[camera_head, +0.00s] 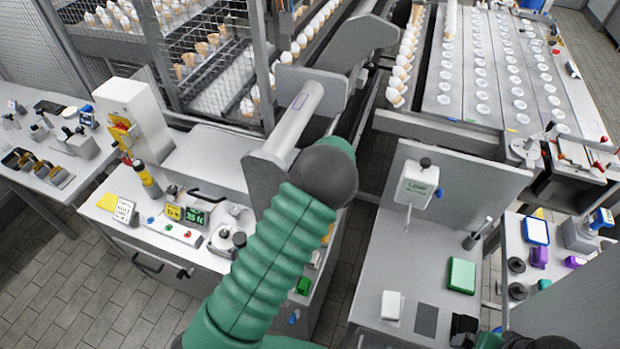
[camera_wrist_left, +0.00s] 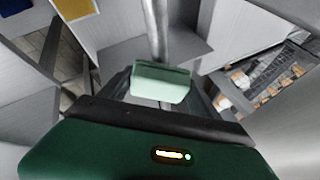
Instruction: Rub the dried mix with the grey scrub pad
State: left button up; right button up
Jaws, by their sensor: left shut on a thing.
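In the left wrist view my left gripper (camera_wrist_left: 158,103) is shut on a pale green block (camera_wrist_left: 160,82), which sits between its grey fingers. In the head view my green-sleeved left arm reaches up the middle, and I cannot make out its gripper or the block there. A thin dark grey square (camera_head: 426,319) lies flat on the right worktable. I cannot tell whether it is the grey scrub pad. I cannot pick out the dried mix in either view. I cannot make out my right gripper; dark shapes at the bottom right are unclear.
The right worktable (camera_head: 440,225) holds a white block (camera_head: 391,305), a green block (camera_head: 461,275) and a white dispenser (camera_head: 417,185) on its back panel. Cone racks stand behind.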

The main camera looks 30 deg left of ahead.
pick_arm(q)
jog(key=shift+w+a+f+b, duration=0.15)
jog(key=shift+w+a, duration=0.1)
jog(key=shift+w, duration=0.7)
jog(key=shift+w+a+r+b, duration=0.1)
jog(key=shift+w+a+b, duration=0.1)
jog(key=shift+w, duration=0.7)
jog(key=shift+w+a, duration=0.2)
jog(key=shift+w, duration=0.5)
jog(key=shift+w+a, duration=0.15)
jog(key=shift+w, duration=0.55)
jog(key=shift+f+b, duration=0.1)
jog(key=shift+b, duration=0.25)
jog(key=shift+s, duration=0.15)
jog(key=shift+s+d, duration=0.25)
jog(key=shift+s, duration=0.6)
jog(key=shift+s+d, duration=0.2)
jog(key=shift+s, duration=0.6)
jog(key=shift+s+d, duration=0.15)
jog(key=shift+s, duration=0.6)
jog(key=shift+s+d, duration=0.15)
jog(key=shift+s, duration=0.55)
jog(key=shift+s+d, duration=0.1)
jog(key=shift+s, duration=0.3)
jog(key=s, duration=0.3)
jog(key=shift+s+d+b, duration=0.2)
jog(key=shift+d+b, duration=0.15)
jog(key=shift+d, duration=0.05)
